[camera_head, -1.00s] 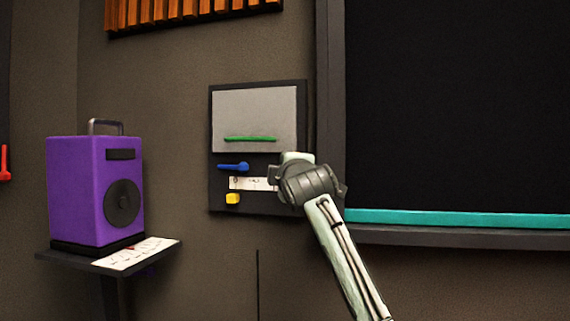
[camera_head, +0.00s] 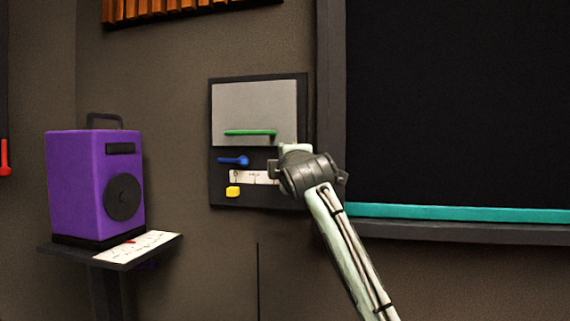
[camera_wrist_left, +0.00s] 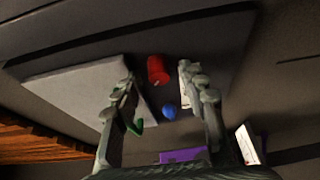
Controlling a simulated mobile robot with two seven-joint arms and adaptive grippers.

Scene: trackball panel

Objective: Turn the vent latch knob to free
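A dark wall panel (camera_head: 217,178) carries a grey plate (camera_head: 253,107) with a green bar handle (camera_head: 249,133), a blue lever knob (camera_head: 233,160), a white printed strip (camera_head: 252,177) and a yellow block (camera_head: 233,191). My left gripper (camera_head: 281,160) is at the panel's lower right. The left wrist view shows its fingers open and empty, one each side of a red knob (camera_wrist_left: 158,70) that lies beyond them. The blue knob (camera_wrist_left: 169,112) is beside the red one. The head view hides the red knob behind the gripper. The strip's print is too small to read. My right gripper is not in view.
A purple speaker (camera_head: 84,190) stands on a small shelf (camera_head: 60,252) to the left. A dark framed board with a teal ledge (camera_head: 450,216) is right of the panel. Orange slats (camera_head: 160,8) hang above.

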